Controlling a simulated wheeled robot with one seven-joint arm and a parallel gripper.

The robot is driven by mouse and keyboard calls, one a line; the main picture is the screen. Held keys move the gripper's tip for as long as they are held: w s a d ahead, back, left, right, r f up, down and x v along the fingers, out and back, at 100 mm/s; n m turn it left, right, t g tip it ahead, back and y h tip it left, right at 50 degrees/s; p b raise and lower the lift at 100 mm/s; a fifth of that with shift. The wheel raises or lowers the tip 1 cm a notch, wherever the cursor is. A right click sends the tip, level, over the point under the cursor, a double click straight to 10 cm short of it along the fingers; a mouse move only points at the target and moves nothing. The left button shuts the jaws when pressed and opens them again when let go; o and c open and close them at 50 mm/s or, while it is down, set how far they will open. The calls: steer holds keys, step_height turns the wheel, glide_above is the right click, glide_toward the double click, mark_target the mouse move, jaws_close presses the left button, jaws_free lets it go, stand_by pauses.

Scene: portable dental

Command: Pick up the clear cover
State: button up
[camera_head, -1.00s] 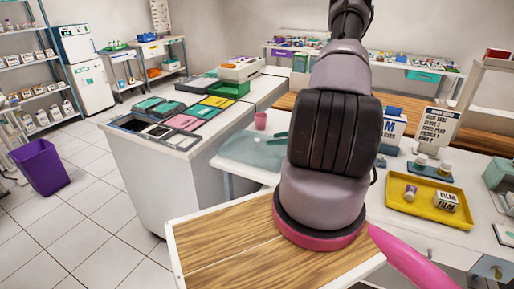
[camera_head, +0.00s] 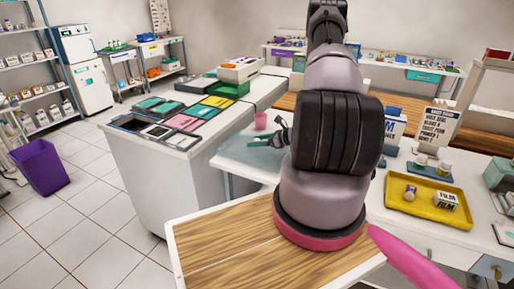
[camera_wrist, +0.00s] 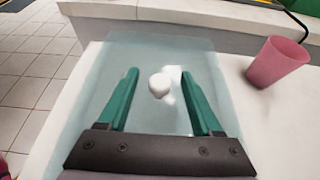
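The clear cover (camera_wrist: 150,53) is a see-through, pale blue-green sheet or box on the white table, with a round white knob (camera_wrist: 159,85) on top. In the head view the cover (camera_head: 238,153) lies left of my arm, which hides part of its right side. My gripper (camera_wrist: 158,76) has two green fingers spread apart, one on each side of the knob, with a gap to it on both sides. In the head view my gripper (camera_head: 270,140) is over the cover. Whether the fingers are level with the knob is hard to tell.
A pink cup (camera_wrist: 278,62) stands just right of the cover; it also shows in the head view (camera_head: 261,120). A counter with coloured trays (camera_head: 180,123) lies to the left. A yellow tray (camera_head: 398,203) with small items is right of my arm.

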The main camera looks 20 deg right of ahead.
jaws_close()
